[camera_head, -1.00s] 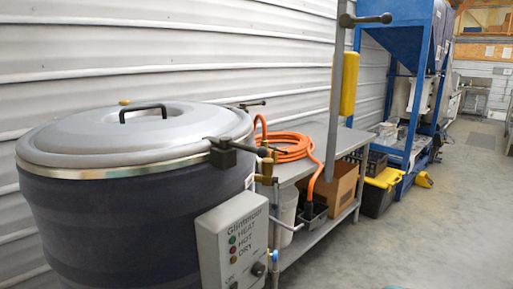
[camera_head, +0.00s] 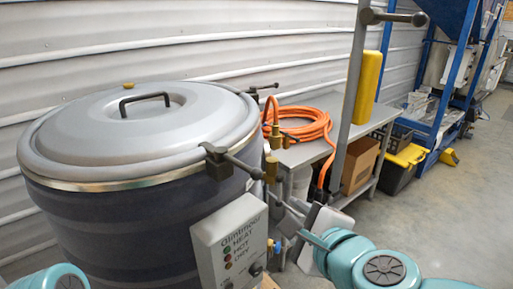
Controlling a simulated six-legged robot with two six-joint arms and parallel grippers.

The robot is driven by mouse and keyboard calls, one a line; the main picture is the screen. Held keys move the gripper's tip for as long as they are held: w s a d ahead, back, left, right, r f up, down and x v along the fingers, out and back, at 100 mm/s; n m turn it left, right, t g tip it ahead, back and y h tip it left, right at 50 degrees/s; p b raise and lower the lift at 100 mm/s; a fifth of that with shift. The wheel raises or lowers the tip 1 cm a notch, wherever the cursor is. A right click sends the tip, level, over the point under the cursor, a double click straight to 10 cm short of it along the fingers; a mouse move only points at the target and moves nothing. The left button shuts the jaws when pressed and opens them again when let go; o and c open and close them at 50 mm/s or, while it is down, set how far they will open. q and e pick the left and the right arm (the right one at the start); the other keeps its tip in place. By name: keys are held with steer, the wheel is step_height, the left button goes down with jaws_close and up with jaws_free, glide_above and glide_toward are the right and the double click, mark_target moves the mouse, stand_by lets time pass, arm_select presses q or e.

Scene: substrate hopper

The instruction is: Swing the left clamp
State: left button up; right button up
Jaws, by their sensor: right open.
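A large dark drum (camera_head: 120,235) stands at the left under a grey domed lid (camera_head: 75,125) with a black handle. A dark clamp with a bar lever (camera_head: 218,160) sits at the lid's front right rim, its lever pointing right. A second clamp (camera_head: 262,89) shows at the rear right rim. I cannot tell which of these is the left clamp. My right gripper (camera_head: 294,222) is open at lower centre, beside the control box and apart from both clamps. Only a teal piece of my left arm shows at the bottom left; its gripper is out of view.
A control box (camera_head: 232,243) is on the drum's front right. An upright post (camera_head: 352,95) with a bar handle stands right of the drum. Behind are a bench (camera_head: 300,152) with an orange hose (camera_head: 308,128), a cardboard box (camera_head: 358,166) and a blue frame. Open floor lies right.

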steer(key=y+p, duration=0.1)
steer(key=y, duration=0.1)
glide_toward(250, 172)
steer(key=shift+n+t, duration=0.4)
steer(key=x, duration=0.3)
steer(key=b+x, duration=0.1)
steer(key=x, duration=0.3)
steer(key=b+x, duration=0.1)
steer(key=x, duration=0.2)
steer(key=shift+w+a+f, duration=0.15)
steer(key=shift+w+f, duration=0.05)
steer(key=shift+f, duration=0.15)
arm_select(q)
steer(key=shift+s+f, duration=0.15)
steer(key=shift+s, duration=0.05)
arm_select(e)
steer(key=shift+x, duration=0.8)
steer(key=shift+s, duration=0.1)
jaws_close()
